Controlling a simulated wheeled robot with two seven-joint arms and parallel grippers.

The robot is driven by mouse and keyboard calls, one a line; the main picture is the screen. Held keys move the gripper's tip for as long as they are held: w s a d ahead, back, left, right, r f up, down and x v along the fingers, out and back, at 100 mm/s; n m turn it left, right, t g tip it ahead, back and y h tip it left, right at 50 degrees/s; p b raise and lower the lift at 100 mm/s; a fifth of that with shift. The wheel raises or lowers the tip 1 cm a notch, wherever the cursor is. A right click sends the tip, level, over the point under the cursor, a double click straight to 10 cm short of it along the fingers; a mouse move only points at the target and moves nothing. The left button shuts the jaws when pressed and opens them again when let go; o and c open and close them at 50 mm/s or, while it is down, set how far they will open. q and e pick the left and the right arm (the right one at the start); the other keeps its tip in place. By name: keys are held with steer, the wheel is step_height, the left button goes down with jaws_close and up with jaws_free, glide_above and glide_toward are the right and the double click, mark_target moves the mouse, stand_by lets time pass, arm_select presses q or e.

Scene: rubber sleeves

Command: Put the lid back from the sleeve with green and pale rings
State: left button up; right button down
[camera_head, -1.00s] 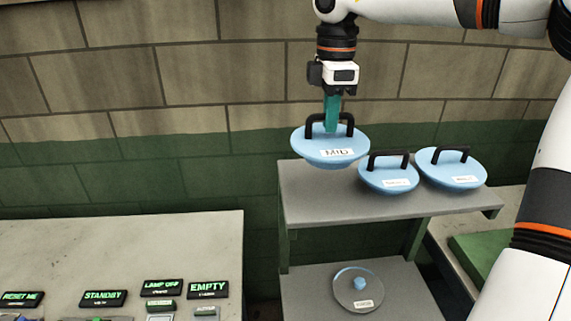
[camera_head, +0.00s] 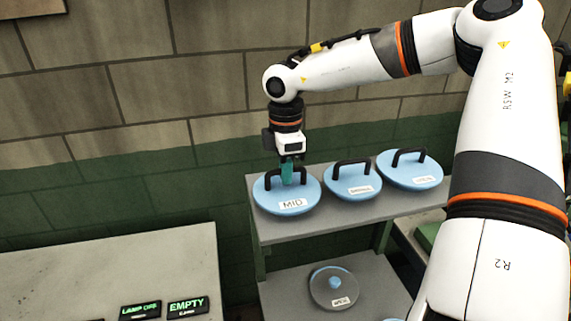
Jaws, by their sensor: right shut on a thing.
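A blue round lid marked MID (camera_head: 287,203) with a black arch handle is at the left end of the grey top shelf (camera_head: 330,231). My right gripper (camera_head: 287,178) comes down from above and is shut on its handle. The lid is about level; I cannot tell whether it touches the shelf. No sleeve with green and pale rings is in view. My left gripper is not in view.
Two more blue handled lids stand to the right on the top shelf, a middle one (camera_head: 352,187) and a far one (camera_head: 409,174). A clear disc with a blue knob (camera_head: 333,288) lies on the lower shelf. A grey bench (camera_head: 110,275) with label plates is at left.

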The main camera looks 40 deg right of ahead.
steer(key=shift+s, duration=0.15)
steer(key=c, duration=1.5)
jaws_free()
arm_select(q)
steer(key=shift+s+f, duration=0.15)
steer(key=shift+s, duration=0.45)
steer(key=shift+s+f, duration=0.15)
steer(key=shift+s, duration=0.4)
arm_select(e)
steer(key=shift+o, duration=0.2)
